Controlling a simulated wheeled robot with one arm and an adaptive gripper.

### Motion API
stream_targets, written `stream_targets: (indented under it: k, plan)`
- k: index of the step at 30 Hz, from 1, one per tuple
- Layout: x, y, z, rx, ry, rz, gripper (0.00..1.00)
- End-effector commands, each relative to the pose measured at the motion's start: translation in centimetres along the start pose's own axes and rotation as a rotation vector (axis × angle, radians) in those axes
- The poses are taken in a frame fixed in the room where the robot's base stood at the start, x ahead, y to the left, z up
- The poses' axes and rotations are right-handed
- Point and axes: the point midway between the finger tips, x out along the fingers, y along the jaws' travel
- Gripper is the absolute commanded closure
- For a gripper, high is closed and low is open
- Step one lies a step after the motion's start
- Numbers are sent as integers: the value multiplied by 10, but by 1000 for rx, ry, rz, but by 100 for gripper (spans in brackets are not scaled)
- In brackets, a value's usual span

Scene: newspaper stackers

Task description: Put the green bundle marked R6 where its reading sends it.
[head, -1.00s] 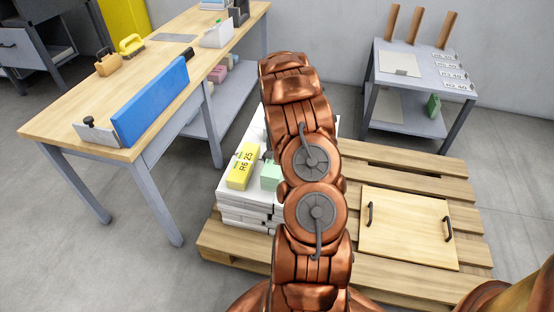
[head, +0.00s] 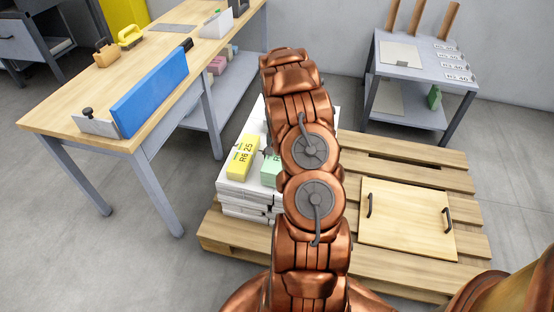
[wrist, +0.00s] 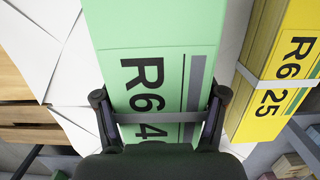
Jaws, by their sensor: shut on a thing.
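The green bundle (wrist: 140,28) fills the middle of the wrist view; its face reads R6 and a number starting with 4, cut off by my gripper. A grey band crosses it. My gripper (wrist: 160,95) is shut on this bundle, one finger on each long side. In the head view the green bundle (head: 269,172) shows only in part beside my arm, over the white paper stack (head: 243,191). My arm hides the gripper there. A yellow bundle (head: 243,157) marked R6 25 lies on the stack, left of the green one; it also shows in the wrist view (wrist: 287,70).
The stack stands on a wooden pallet (head: 395,158) with a handled board (head: 408,218). A workbench (head: 60,110) with a blue fence (head: 150,93) is at left, coloured bundles (head: 217,65) on its lower shelf. A labelled grey side table (head: 420,62) stands back right, a green item (head: 434,97) below.

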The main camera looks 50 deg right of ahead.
Motion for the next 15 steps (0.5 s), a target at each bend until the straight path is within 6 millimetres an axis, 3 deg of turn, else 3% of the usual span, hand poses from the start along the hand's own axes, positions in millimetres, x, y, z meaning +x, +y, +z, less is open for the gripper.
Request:
stream_targets:
  k: [15]
  plan:
    - [6,0,-1,0,1,0,99]
